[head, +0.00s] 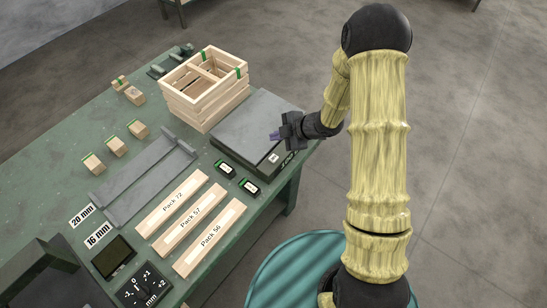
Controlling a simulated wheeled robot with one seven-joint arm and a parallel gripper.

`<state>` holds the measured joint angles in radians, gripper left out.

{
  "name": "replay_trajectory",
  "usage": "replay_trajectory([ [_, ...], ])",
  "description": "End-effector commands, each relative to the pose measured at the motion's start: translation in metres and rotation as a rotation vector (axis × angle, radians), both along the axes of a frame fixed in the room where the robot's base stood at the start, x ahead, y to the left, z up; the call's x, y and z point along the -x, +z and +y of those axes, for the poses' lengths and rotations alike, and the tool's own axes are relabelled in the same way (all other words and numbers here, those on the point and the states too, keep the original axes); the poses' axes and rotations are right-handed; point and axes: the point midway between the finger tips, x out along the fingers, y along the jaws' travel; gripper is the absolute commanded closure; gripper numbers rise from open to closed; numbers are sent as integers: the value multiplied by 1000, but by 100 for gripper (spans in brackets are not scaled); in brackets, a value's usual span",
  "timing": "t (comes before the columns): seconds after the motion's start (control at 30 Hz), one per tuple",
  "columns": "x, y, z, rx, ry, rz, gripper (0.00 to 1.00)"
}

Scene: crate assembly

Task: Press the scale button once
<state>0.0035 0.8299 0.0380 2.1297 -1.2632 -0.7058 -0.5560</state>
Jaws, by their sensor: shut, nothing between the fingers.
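The scale (240,128) is a flat grey plate on a dark base at the table's right edge. A small pale square (274,158) shows on its dark front strip, beside a display with writing; I cannot tell for sure that this square is the button. My gripper (275,135) reaches in from the right, over the scale's right part. Its fingers are shut and empty. They point left and lie a little behind the pale square in the picture. I cannot tell how high they are above the scale or whether they touch it.
A wooden crate (177,102) stands just left of the scale. Two small black devices (249,186) lie before it. Labelled wooden slats (205,237), a grey tray (122,190) and several small wooden blocks (94,163) cover the table's middle and left.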

Motion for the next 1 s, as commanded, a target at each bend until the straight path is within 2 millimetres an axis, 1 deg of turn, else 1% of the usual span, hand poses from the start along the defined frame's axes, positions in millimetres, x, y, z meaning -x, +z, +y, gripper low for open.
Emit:
replay_trajectory([
  [0.17,0,-1,0,1,-2,1,100],
  [0.27,0,-6,0,1,-3,2,100],
  [0.37,0,-15,0,1,-3,2,100],
  [0.8,0,-69,0,1,-4,2,100],
  [1.0,0,-85,0,1,-5,1,100],
])
